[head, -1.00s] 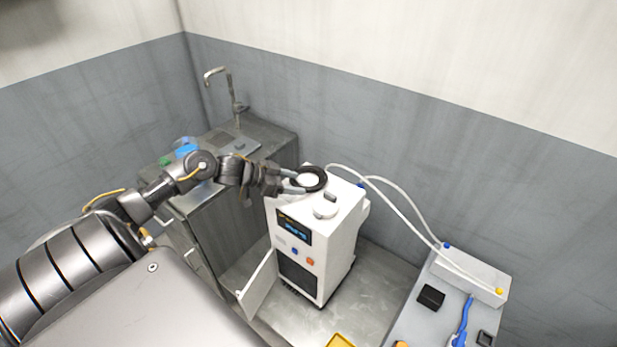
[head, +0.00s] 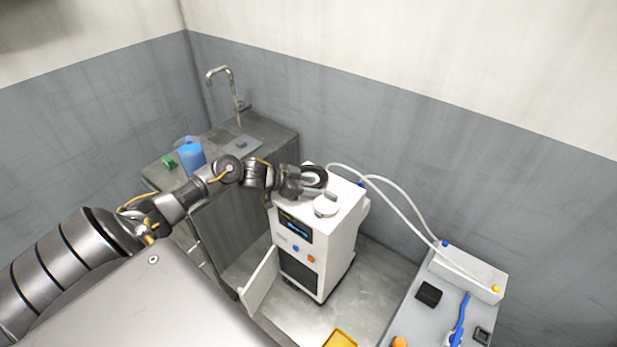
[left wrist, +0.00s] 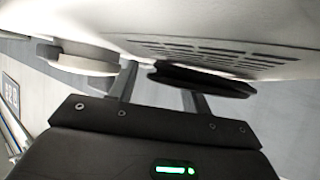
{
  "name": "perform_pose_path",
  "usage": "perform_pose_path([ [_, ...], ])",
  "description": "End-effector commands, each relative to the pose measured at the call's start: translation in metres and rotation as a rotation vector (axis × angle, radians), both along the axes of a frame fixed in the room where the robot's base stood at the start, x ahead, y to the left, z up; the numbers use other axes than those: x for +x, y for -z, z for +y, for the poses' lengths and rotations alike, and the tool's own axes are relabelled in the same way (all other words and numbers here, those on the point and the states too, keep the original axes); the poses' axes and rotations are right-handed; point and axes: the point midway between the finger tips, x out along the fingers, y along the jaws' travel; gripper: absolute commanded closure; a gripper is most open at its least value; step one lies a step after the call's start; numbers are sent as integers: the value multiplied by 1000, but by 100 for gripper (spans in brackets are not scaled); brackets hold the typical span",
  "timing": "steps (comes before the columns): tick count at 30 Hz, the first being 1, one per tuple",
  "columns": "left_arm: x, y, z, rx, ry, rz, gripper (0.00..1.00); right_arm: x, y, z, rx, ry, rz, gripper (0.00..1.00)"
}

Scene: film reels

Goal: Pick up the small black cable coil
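The small black cable coil (head: 322,172) is a dark ring lying on top of the white machine (head: 345,215). My left gripper (head: 308,181) is at the coil, low over the machine's top. In the left wrist view the gripper (left wrist: 160,90) has its two fingers spread apart. The coil (left wrist: 215,82) shows there as a flat dark band; its near edge reaches into the gap, and the right finger overlaps it. I cannot tell whether that finger is inside the ring or touching it. My right gripper is not in view.
A white round cap (head: 326,206) stands on the machine's top near the coil; it also shows in the wrist view (left wrist: 75,60). White hoses (head: 395,200) run right to a grey unit (head: 470,270). A sink counter (head: 270,140) with a blue container (head: 191,157) stands left.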

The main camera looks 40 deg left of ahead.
Motion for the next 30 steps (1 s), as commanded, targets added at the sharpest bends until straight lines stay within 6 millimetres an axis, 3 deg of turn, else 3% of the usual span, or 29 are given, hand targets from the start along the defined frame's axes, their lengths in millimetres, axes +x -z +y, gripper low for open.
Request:
perform_pose_path([
  [2, 0, 0, 0, 0, 1, 0, 63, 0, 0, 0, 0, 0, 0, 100],
  [9, -1, 1, -1, -1, 2, 3, 94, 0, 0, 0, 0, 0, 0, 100],
  [23, -1, 0, 0, 0, 1, 4, 96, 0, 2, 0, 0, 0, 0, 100],
  [30, 0, -26, 1, 3, 3, -5, 96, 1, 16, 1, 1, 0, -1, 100],
])
